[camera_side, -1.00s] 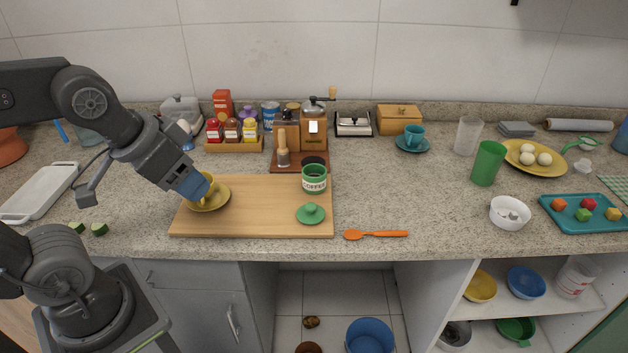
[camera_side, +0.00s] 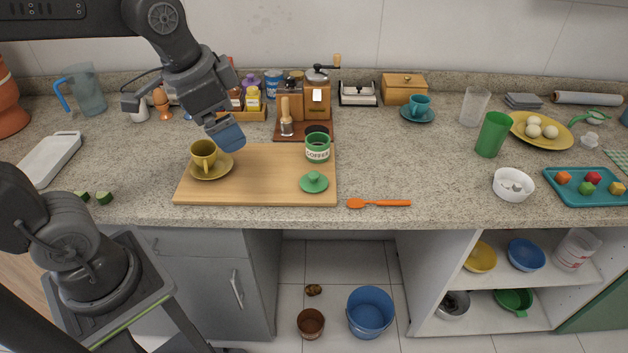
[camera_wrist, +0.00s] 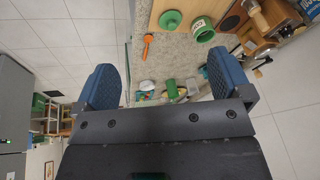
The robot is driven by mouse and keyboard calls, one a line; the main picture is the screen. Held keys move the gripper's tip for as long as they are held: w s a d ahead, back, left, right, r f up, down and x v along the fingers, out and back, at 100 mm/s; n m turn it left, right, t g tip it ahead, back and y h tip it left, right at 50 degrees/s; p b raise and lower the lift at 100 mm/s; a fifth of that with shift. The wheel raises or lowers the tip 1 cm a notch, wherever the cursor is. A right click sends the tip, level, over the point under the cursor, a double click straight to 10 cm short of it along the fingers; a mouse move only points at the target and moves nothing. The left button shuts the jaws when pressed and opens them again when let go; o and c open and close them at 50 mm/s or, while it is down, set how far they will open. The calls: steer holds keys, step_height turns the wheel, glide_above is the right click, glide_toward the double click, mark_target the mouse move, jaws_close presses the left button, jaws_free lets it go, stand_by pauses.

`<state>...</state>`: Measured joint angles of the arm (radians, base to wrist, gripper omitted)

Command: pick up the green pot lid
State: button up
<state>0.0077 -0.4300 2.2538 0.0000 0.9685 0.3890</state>
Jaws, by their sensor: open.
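The green pot lid (camera_side: 314,182) lies flat, knob up, on the front right of the wooden cutting board (camera_side: 255,192). It also shows near the top of the wrist view (camera_wrist: 170,19). My gripper (camera_side: 229,138) is in the air above the back of the board, to the left of the lid and apart from it. In the wrist view its two blue fingers (camera_wrist: 168,88) are spread wide with nothing held between them.
A white and green coffee canister (camera_side: 317,149) stands just behind the lid. A yellow cup (camera_side: 204,154) sits on its saucer at the board's left. An orange spoon (camera_side: 378,203) lies right of the board. Grinders (camera_side: 318,98) stand behind; the board's middle is clear.

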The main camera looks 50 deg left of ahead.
steer(key=w+f+m+g, duration=0.2)
steer(key=w+m, duration=0.4)
steer(key=w, duration=0.3)
steer(key=m+g, duration=0.2)
steer(key=m, duration=0.3)
glide_above(313, 173)
step_height(313, 173, down, 6)
steer(key=f, duration=0.8)
steer(key=shift+a+f, duration=0.1)
steer(key=shift+a, duration=0.25)
steer(key=shift+d+f, duration=0.15)
steer(key=shift+f, duration=1.25)
steer(key=shift+d+f, duration=0.15)
steer(key=shift+f, duration=1.2)
steer(key=c, duration=1)
